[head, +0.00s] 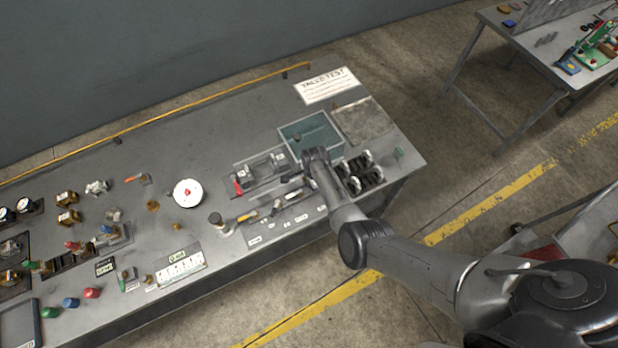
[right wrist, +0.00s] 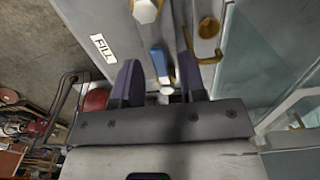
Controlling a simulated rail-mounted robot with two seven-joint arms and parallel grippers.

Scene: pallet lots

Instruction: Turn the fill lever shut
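The fill lever shows in the right wrist view as a short blue handle (right wrist: 159,60) near a white label reading FILL (right wrist: 103,47). My right gripper (right wrist: 158,66) has its two dark fingers apart, one on each side of the blue handle, with visible gaps. I cannot tell how deep the handle sits between the fingers. In the head view my right arm reaches in from the right, and its gripper (head: 290,184) is over the bench's right part. It hides the lever there. My left gripper is not in view.
A brass knob (right wrist: 208,27) and a white hexagonal knob (right wrist: 145,10) flank the lever. A teal tray (head: 311,138) lies behind the gripper in the head view. A rack of black slots (head: 362,172) is to its right. A red-handled fixture (head: 239,187) is to its left.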

